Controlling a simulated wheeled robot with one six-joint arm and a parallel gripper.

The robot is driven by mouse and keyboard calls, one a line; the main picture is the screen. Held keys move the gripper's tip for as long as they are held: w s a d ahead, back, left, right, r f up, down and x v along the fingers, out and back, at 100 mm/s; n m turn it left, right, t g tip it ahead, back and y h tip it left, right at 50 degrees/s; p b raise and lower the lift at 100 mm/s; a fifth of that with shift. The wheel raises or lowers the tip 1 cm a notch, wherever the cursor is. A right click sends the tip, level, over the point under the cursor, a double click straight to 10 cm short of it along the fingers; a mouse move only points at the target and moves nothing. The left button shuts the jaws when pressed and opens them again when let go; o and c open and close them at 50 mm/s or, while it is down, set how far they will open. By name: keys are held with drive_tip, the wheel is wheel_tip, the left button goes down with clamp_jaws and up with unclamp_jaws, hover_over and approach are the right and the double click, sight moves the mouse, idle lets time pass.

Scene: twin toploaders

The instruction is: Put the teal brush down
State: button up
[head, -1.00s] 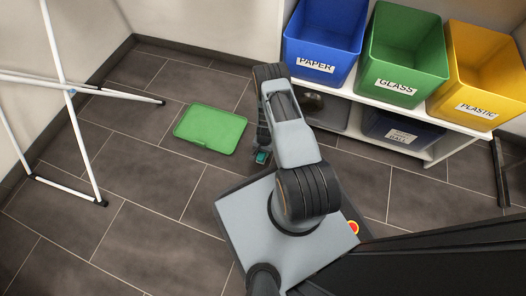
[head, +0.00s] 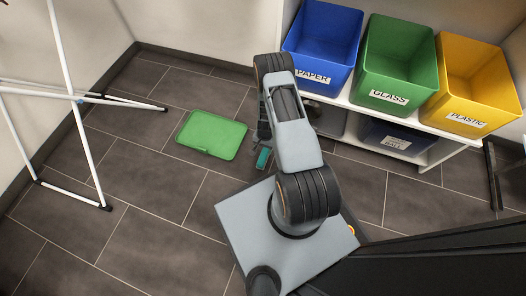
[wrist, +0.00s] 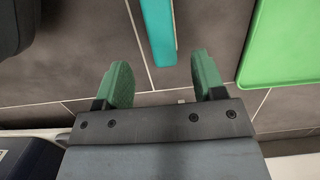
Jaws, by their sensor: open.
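The teal brush (head: 263,158) shows beside my arm in the head view and appears to lie on the dark tiled floor. In the wrist view the brush (wrist: 158,30) lies just beyond my fingertips, with a strip of floor between them in the picture. Part of it is cut off by the top edge. My gripper (wrist: 160,75) is open, its two green fingers apart with nothing between them. In the head view my arm hides most of the gripper.
A flat green tray or lid (head: 211,135) lies on the floor left of the brush. Blue (head: 322,47), green (head: 393,70) and yellow (head: 475,85) bins stand on a white shelf. A white rack (head: 75,110) stands at left. Floor between rack and tray is clear.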

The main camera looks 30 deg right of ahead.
drive_tip(key=w+a+r+n+t, duration=0.1)
drive_tip(key=w+a+r+n, duration=0.1)
drive_tip(key=r, duration=1.2)
drive_tip(key=w+a+r+n+t, duration=0.1)
drive_tip(key=w+a+r+n, duration=0.15)
drive_tip(key=r, duration=1.15)
drive_tip(key=s+a+r+n+t, duration=0.1)
drive_tip(key=s+a+r+n, duration=0.1)
drive_tip(key=s+r, duration=0.5)
drive_tip(key=s+a+r+n+h, duration=0.1)
drive_tip(key=s+a+r+n, duration=0.1)
drive_tip(key=s+r, duration=0.6)
wheel_tip(320, 180, up, 6)
drive_tip(key=shift+a+f+n+t+p, duration=0.1)
drive_tip(key=shift+a+n+t+p, duration=0.1)
drive_tip(key=shift+n+t+p, duration=0.3)
